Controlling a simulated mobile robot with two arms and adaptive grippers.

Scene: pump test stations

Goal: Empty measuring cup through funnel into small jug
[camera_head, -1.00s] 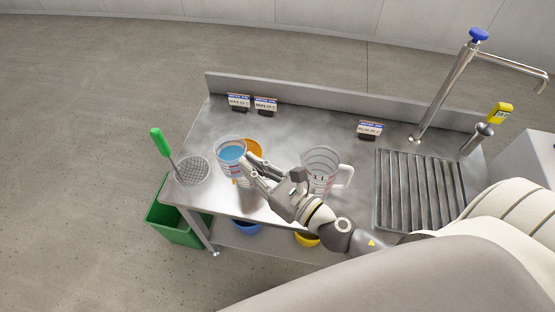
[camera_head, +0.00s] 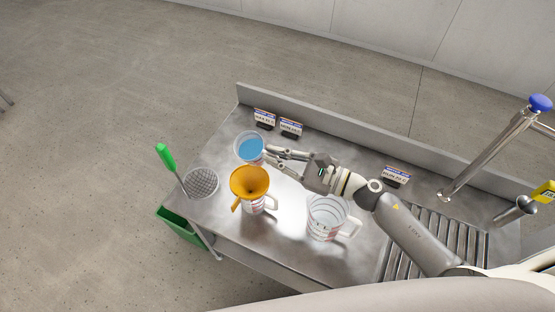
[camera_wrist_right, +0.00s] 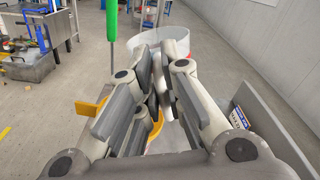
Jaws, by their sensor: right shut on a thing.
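The clear measuring cup (camera_head: 249,147) holds blue liquid and looks about upright. It is just behind the orange funnel (camera_head: 249,181) in the head view. My right gripper (camera_head: 270,155) is shut on the cup at its right side. The funnel sits on top of the small jug (camera_head: 254,205), which has a white handle on its right; the funnel hides much of it. In the right wrist view, the cup (camera_wrist_right: 194,45) shows beyond the fingers, and part of the funnel (camera_wrist_right: 90,108) shows at their left. My left gripper is not in view.
A larger clear jug (camera_head: 325,218) stands right of the funnel. Small signs (camera_head: 290,127) stand at the back. A drain grate and a tap (camera_head: 485,155) are at the right.

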